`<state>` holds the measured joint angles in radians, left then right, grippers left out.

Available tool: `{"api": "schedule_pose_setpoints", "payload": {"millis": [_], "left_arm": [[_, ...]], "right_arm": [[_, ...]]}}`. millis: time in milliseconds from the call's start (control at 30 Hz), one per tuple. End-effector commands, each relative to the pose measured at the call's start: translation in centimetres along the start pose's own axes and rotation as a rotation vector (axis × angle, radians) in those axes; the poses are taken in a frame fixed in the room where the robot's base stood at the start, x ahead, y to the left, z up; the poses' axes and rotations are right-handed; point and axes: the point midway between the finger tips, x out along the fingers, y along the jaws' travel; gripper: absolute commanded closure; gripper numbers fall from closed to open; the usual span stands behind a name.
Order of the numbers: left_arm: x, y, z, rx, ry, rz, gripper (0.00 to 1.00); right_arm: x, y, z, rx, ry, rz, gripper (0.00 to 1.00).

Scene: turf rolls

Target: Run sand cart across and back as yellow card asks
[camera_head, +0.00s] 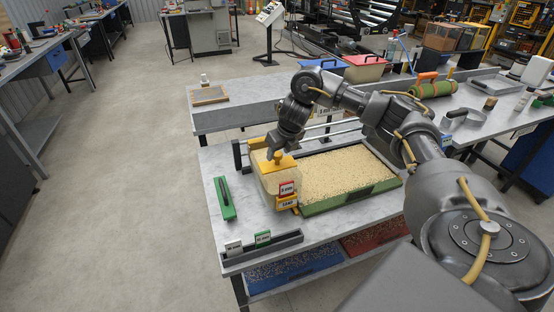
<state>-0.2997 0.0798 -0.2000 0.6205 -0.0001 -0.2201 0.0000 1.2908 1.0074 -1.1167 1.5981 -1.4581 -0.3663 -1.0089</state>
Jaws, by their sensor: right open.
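The sand cart (276,180) is a pale box with a yellow top and yellow base. It stands at the left end of a green-edged tray of pale sand (345,176). Its front bears a red-framed card (287,188) above a yellow label (287,202) that reads "SAND". The small print on the card is hard to read. My right gripper (278,152) is open and points down at the cart's yellow top; I cannot tell whether it touches. My left gripper is out of view.
A dark rack (262,249) at the bench's front edge holds a white card and a green card. A green tool (224,198) lies left of the cart. Rails (325,136) run behind the sand tray. A green roll (432,87) lies on the back bench. Bins sit below.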

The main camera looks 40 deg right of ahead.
Motion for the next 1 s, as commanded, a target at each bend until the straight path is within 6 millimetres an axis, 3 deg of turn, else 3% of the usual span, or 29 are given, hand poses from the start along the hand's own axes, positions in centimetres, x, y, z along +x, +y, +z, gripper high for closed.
{"api": "schedule_pose_setpoints", "payload": {"millis": [33,200,567,900,1000], "left_arm": [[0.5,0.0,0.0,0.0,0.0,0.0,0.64],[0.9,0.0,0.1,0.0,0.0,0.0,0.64],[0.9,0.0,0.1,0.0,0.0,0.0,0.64],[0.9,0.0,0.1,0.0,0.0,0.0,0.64],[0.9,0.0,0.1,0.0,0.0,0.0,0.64]], "right_arm": [[1.0,0.0,-0.2,0.001,0.002,0.001,0.48],[2.4,0.0,0.0,0.001,-0.001,0.0,0.48],[2.7,0.0,0.0,-0.001,-0.001,0.0,0.48],[2.7,0.0,0.0,-0.001,-0.001,0.0,0.93],[2.7,0.0,0.0,-0.001,-0.001,0.0,1.0]]}}
